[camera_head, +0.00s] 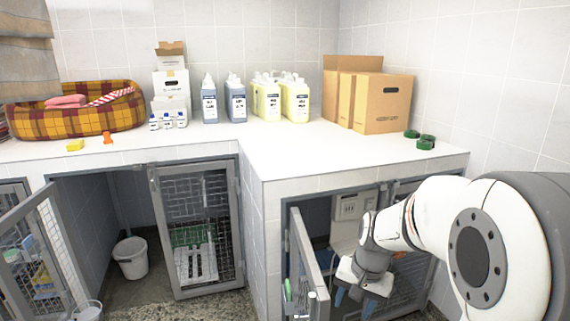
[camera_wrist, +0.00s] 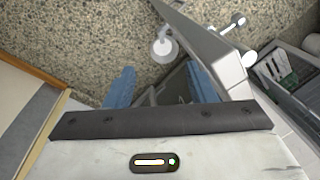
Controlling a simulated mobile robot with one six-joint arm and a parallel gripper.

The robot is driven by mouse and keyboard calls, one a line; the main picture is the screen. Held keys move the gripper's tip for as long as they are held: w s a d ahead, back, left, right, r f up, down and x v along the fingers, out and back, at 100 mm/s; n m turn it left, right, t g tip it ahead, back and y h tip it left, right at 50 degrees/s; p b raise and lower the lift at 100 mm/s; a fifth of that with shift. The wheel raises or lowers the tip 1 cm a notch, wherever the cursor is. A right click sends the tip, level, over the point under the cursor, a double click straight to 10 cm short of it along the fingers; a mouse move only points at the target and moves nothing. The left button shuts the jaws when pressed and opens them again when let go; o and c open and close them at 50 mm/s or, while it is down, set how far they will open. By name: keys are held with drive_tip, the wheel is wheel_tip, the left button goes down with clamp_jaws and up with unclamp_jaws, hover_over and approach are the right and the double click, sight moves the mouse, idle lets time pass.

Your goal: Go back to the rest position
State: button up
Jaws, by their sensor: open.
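My gripper (camera_head: 354,302) hangs at the end of my arm in the lower right of the head view, pointing down in front of the kennels under the right counter. Its two blue fingers are apart. In the wrist view my gripper (camera_wrist: 161,88) shows the fingers spread with nothing held between them. Beyond them lie the speckled floor (camera_wrist: 90,45) and a dark shape I cannot make out. No towel is clearly seen near the fingers.
An open kennel door (camera_head: 308,262) stands just left of my gripper. A grey door panel (camera_wrist: 200,40) crosses the wrist view. The white counter (camera_head: 300,152) holds cardboard boxes (camera_head: 382,105), bottles (camera_head: 266,100) and a plaid pet bed (camera_head: 75,122). A white bucket (camera_head: 131,260) stands on the floor at left.

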drive_tip(key=s+r+n+t+h+p, duration=0.1)
drive_tip(key=s+r+n+p, duration=0.4)
drive_tip(key=s+r, duration=0.8)
drive_tip(key=s+p, duration=0.1)
drive_tip(key=s, duration=0.2)
drive_tip(key=shift+a+t+p, duration=0.15)
drive_tip(key=shift+t+p, duration=0.15)
